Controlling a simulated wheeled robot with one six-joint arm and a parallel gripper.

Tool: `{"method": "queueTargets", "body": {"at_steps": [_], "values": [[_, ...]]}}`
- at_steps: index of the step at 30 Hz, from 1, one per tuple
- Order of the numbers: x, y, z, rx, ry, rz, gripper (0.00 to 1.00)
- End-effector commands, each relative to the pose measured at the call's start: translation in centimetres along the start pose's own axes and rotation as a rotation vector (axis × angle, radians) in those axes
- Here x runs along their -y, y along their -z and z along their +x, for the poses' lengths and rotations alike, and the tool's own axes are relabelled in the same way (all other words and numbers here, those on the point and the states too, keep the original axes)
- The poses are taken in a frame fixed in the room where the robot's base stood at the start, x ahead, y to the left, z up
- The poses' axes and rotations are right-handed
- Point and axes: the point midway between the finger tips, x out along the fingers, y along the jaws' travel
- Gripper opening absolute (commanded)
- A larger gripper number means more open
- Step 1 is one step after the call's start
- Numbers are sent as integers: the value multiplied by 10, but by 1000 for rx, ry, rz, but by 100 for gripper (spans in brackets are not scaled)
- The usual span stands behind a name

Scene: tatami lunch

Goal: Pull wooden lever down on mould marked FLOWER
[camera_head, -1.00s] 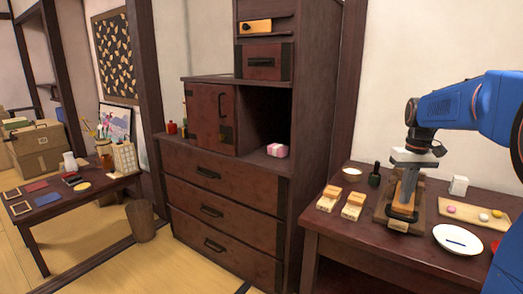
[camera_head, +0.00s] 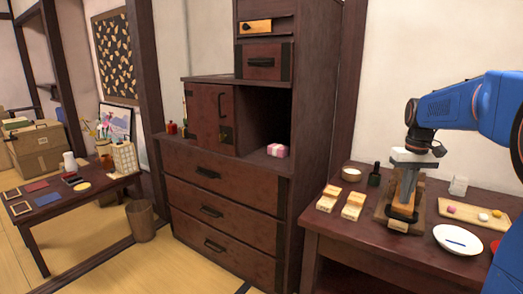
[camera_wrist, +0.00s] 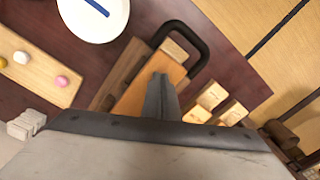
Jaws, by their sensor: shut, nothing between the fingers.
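A wooden press-like mould (camera_head: 385,215) stands near the front of the dark table at the right. Its orange-brown wooden lever (camera_wrist: 150,92) shows in the wrist view and ends in a black loop handle (camera_wrist: 197,45). My gripper (camera_wrist: 160,80) is shut and empty, pointing down over the lever; its fingers hide part of the wood. I cannot tell whether they touch it. In the head view my gripper (camera_head: 406,185) is above the same mould. Two smaller pale wooden blocks (camera_head: 328,198) (camera_head: 353,205) stand to its left. No FLOWER mark is readable.
A tray with coloured sweets (camera_head: 472,216) and a white plate (camera_head: 457,240) lie to the right of the mould. A small bowl (camera_head: 351,173), a dark bottle (camera_head: 374,175) and a white card-like object (camera_head: 458,186) stand behind. A tall cabinet (camera_head: 225,200) is left.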

Motion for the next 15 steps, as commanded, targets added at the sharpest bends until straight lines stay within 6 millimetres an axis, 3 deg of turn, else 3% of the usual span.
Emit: {"method": "queueTargets", "body": {"at_steps": [5, 15], "values": [[0, -1, -4, 5, 1, 0, 0], [0, 0, -34, 1, 0, 0, 0]]}}
